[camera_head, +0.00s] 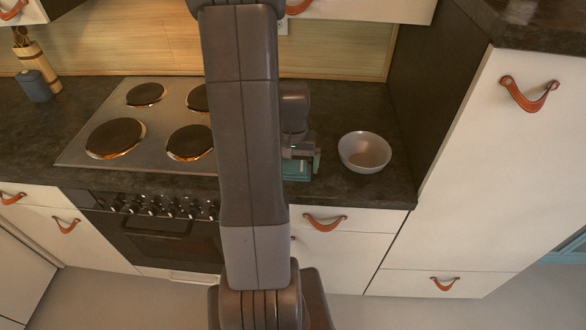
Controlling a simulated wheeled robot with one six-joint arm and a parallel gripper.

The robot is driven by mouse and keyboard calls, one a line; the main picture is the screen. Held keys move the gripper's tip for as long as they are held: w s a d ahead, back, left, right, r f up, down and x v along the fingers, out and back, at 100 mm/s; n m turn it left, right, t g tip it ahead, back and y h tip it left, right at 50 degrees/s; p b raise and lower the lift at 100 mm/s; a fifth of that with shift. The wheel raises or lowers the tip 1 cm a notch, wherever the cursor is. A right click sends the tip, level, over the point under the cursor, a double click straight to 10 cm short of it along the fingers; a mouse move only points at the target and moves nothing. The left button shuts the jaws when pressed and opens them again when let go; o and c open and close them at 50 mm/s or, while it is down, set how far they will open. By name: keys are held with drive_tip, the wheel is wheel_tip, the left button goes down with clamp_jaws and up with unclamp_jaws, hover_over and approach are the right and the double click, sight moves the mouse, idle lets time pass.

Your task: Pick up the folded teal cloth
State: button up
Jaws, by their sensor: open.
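The folded teal cloth (297,174) lies on the dark countertop near its front edge, between the stove and a bowl. Only part of it shows; my arm hides its left side. My gripper (303,158) is at the cloth, low over the counter and open. One finger shows at the right side of the cloth; the other is hidden behind my arm. I cannot tell whether the fingers touch the cloth.
A white bowl (365,152) stands just right of the gripper. The stove (140,133) with several burners is to the left. A dark wall (432,95) bounds the counter on the right. A blue-grey jar (34,86) and a utensil holder (38,62) stand far left.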

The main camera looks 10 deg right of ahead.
sight(293, 165)
drive_tip(key=c, duration=0.8)
wheel_tip(293, 165, up, 10)
drive_tip(key=shift+b, duration=0.35)
drive_tip(key=o, duration=0.5)
drive_tip(key=c, duration=0.3)
